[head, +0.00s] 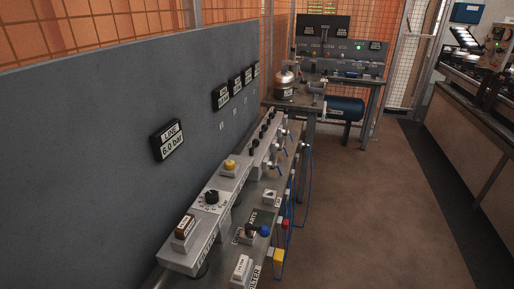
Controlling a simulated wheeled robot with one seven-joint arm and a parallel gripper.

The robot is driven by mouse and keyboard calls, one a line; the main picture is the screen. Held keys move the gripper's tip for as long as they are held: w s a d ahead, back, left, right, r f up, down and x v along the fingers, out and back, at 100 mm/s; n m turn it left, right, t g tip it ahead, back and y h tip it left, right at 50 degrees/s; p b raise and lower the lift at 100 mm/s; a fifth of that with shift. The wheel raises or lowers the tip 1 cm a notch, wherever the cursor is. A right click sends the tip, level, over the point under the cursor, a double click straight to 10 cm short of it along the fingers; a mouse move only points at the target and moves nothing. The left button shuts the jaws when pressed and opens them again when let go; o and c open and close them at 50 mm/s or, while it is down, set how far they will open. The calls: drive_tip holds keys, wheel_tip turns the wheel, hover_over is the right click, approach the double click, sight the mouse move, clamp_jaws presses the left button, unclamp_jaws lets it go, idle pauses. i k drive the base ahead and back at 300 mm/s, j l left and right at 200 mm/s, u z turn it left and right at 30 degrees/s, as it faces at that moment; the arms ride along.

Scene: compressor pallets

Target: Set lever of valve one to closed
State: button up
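Several small valves with blue levers stand in a row along the bench below the grey panel. One blue lever (279,168) is nearer, and another blue lever (285,151) is farther back. Their number labels are too small to read, so I cannot tell which is valve one or how its lever is set. A larger lever with a blue ball knob (264,230) stands closer on the bench. My gripper is not in view.
A grey panel (95,120) with a "6.0 bar" display (168,140) rises on the left. A long control strip (205,215) carries a yellow button (230,165) and black knobs. Blue hoses (308,190) hang at the bench's right edge. Brown floor (380,220) is clear to the right.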

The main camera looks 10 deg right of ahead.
sight(255, 142)
drive_tip(key=i+l+z, duration=0.1)
drive_tip(key=i+l, duration=0.5)
drive_tip(key=l, duration=0.25)
drive_tip(key=i+l+z, duration=0.1)
drive_tip(key=i+l, duration=0.55)
drive_tip(key=l, duration=0.1)
